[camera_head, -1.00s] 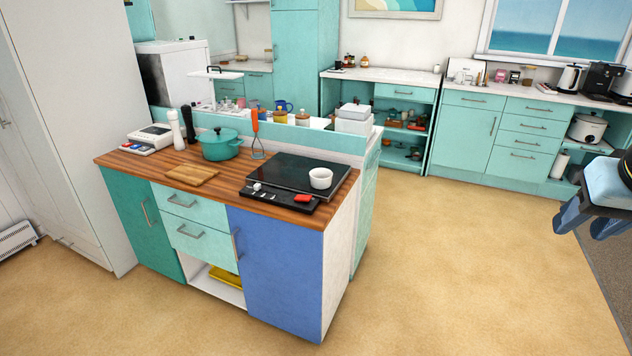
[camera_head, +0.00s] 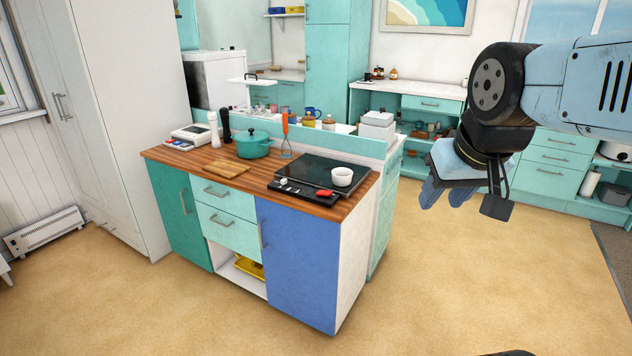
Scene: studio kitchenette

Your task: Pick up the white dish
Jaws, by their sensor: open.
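The white dish (camera_head: 342,176) is a small round bowl. It stands upright on the right part of the black cooktop (camera_head: 313,170), on the wooden top of the island. My gripper (camera_head: 446,193) hangs to the right of the island, apart from the dish, with blue fingers pointing down. It is open, and nothing shows between its fingers.
A red object (camera_head: 324,193) lies on the cooktop's front strip, close to the dish. A green pot (camera_head: 253,144), an orange-handled utensil (camera_head: 286,136) and a cutting board (camera_head: 226,168) are further left. The floor (camera_head: 440,290) right of the island is clear.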

